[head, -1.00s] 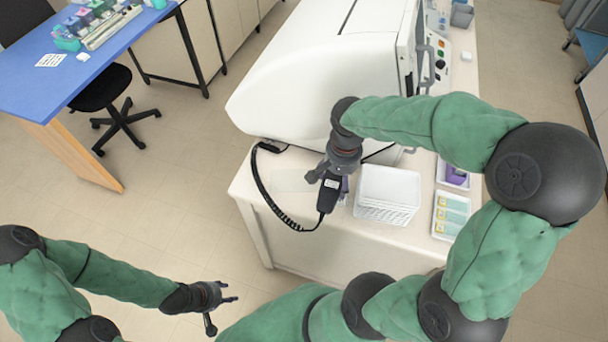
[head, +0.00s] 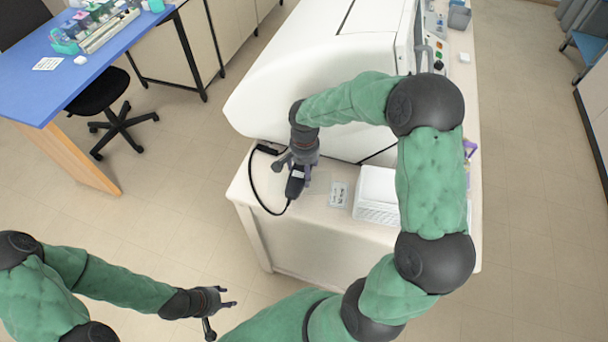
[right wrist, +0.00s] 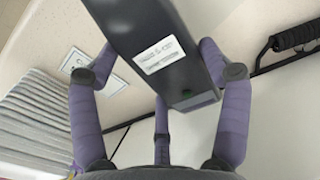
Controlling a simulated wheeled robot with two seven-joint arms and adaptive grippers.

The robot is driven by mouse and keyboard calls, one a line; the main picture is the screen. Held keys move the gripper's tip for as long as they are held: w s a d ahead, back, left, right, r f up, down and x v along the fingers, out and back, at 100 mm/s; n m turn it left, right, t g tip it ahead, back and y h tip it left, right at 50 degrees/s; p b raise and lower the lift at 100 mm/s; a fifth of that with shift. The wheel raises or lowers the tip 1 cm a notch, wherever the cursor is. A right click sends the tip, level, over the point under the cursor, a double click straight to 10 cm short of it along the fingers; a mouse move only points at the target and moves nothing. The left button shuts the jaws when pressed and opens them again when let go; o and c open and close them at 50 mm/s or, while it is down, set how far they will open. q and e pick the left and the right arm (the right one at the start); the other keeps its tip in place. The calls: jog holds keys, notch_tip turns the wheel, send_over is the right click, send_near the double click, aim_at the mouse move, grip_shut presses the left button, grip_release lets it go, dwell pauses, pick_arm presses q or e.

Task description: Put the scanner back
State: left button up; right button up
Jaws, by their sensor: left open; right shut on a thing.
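The scanner (head: 295,182) is a dark handheld body with a black cable, over the left front part of the white bench (head: 320,227). My right gripper (head: 298,164) is shut on it from above. In the right wrist view the scanner (right wrist: 158,45), with a white label, lies between my purple fingers. I cannot tell whether it touches the bench. The cable (head: 254,190) loops left to a small black piece (head: 269,148) beside the machine; I cannot tell whether that is its holder. My left gripper (head: 219,304) is open and empty, over the floor.
A big white machine (head: 310,75) stands right behind the scanner. A stack of white trays (head: 376,195) and a small printed card (head: 338,194) lie to its right. My right arm hides the bench's right part. A blue table (head: 60,85) stands far left.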

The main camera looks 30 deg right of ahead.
aim_at(304, 175)
notch_tip(304, 175, down, 3)
jog(key=shift+w+f, duration=0.15)
jog(key=shift+f+b, duration=0.1)
jog(key=shift+b, duration=0.2)
jog(key=o, duration=1.3)
jog(key=shift+c, duration=0.2)
jog(key=shift+r, duration=0.35)
notch_tip(304, 175, up, 12)
jog(key=shift+f+p, duration=0.2)
jog(key=shift+p, duration=0.65)
